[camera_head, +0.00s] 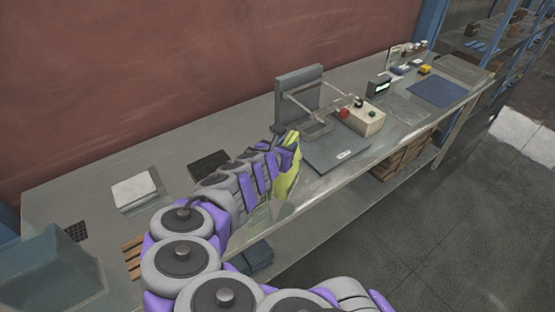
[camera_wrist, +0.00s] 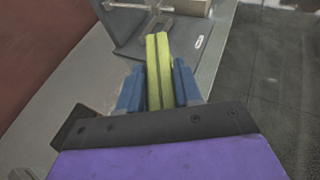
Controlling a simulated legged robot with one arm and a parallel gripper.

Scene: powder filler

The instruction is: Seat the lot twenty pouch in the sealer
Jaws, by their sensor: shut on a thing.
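My gripper (camera_wrist: 159,88) is shut on a yellow-green pouch (camera_wrist: 157,58). In the wrist view the pouch stands edge-on between the two blue fingers. In the head view the pouch (camera_head: 288,174) shows at the end of my arm, over the front part of the bench, and my gripper hides part of it. The sealer (camera_head: 341,152) has a dark flat base, a grey upright plate and a metal frame. It lies just beyond the pouch, and its base also shows in the wrist view (camera_wrist: 190,52). I cannot read any lot mark on the pouch.
A beige control box (camera_head: 363,122) with a red button stands right of the sealer's frame. A dark blue mat (camera_head: 436,93) lies farther right. A pale block (camera_head: 134,192) and a dark block (camera_head: 209,164) lie at the left. The bench's front edge (camera_head: 400,143) runs close by.

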